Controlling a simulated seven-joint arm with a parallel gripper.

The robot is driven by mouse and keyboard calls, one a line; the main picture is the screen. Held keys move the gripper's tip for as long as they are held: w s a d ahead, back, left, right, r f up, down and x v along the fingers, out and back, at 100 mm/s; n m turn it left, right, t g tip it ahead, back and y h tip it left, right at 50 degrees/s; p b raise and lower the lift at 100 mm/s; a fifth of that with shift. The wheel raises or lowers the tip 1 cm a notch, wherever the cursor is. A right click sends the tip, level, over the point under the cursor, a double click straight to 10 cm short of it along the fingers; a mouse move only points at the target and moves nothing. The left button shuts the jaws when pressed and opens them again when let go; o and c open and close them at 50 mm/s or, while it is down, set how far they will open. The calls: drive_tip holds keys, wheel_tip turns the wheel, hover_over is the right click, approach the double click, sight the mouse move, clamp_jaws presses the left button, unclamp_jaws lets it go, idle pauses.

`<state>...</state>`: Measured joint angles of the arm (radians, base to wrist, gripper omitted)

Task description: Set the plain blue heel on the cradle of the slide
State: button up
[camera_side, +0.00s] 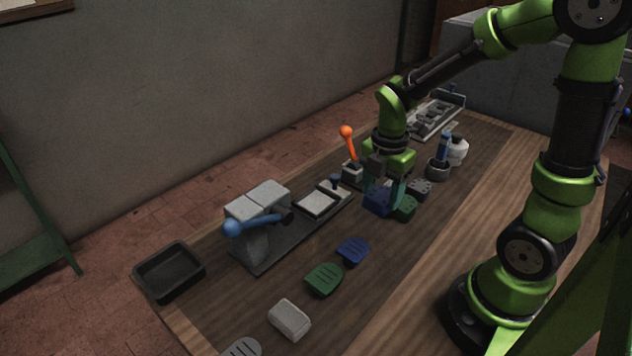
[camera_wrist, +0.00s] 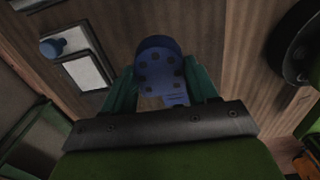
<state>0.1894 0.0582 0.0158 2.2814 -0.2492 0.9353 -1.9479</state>
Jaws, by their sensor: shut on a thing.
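My gripper (camera_side: 382,194) is shut on a blue heel (camera_side: 376,203), which sits between its teal fingertips. In the wrist view the blue heel (camera_wrist: 160,65) shows a rounded end and several dark holes. I cannot tell whether it touches the table. The slide's pale plates (camera_side: 316,204) lie on a dark rail between the press and my gripper, left of the heel. The slide also shows in the wrist view (camera_wrist: 76,70), at the upper left, with its blue knob (camera_wrist: 52,47). The heel is apart from the slide.
A green heel (camera_side: 405,208) and a grey heel (camera_side: 420,187) stand close right of my gripper. The press (camera_side: 258,205) with a blue-knobbed lever, an orange-knobbed lever (camera_side: 347,132), a black tray (camera_side: 169,271) and slotted blue (camera_side: 353,250) and green (camera_side: 323,279) pieces stand around.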

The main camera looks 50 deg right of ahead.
drive_tip(key=shift+a+r, duration=0.15)
drive_tip(key=shift+r, duration=0.1)
drive_tip(key=w+a+r, duration=0.1)
drive_tip(key=w+r, duration=0.1)
drive_tip(key=w, duration=0.6)
drive_tip(key=w+a+r, duration=0.1)
drive_tip(key=w+a, duration=0.1)
drive_tip(key=w, duration=0.6)
drive_tip(key=shift+s+d+f, duration=0.1)
drive_tip(key=shift+d+f, duration=0.05)
drive_tip(key=shift+f, duration=2.05)
drive_tip(key=shift+s+d+f, duration=0.1)
drive_tip(key=shift+f, duration=2.05)
drive_tip(key=shift+f, duration=0.6)
drive_tip(key=o, duration=1.4)
wheel_tip(320, 180, up, 17)
